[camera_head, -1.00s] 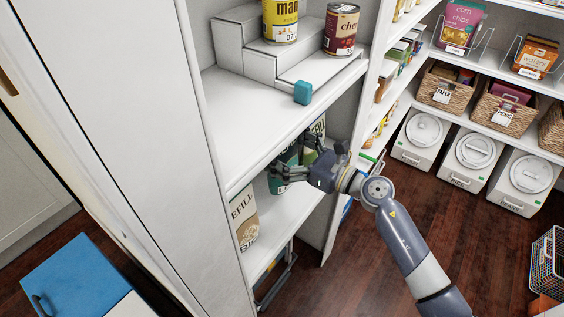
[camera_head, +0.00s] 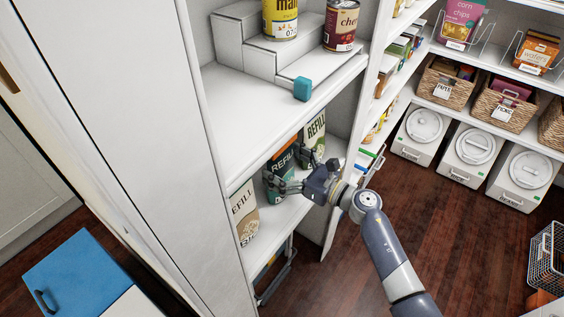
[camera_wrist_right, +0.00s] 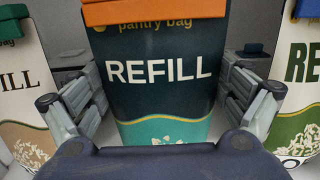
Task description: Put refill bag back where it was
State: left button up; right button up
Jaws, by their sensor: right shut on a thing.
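The dark teal refill bag (camera_head: 281,178) with an orange clip stands between two other bags on the lower shelf, near its front edge. In the right wrist view it faces me upright (camera_wrist_right: 160,95), its orange clip (camera_wrist_right: 150,10) cut off by the top edge. My right gripper (camera_head: 289,172) is shut on this bag, with one finger along each side. Whether the bag's base touches the shelf is unclear. My left gripper is not in view.
A cream refill bag (camera_head: 243,212) stands left, and a green and cream refill bag (camera_head: 314,137) stands right and deeper. The upper shelf (camera_head: 245,110) hangs just above. A teal block (camera_head: 302,88) sits at its front edge.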

jog(key=o, duration=1.8)
jog(key=shift+f, duration=0.1)
jog(key=shift+d, duration=0.1)
jog(key=shift+b+v, duration=1.4)
jog(key=shift+v, duration=4.55)
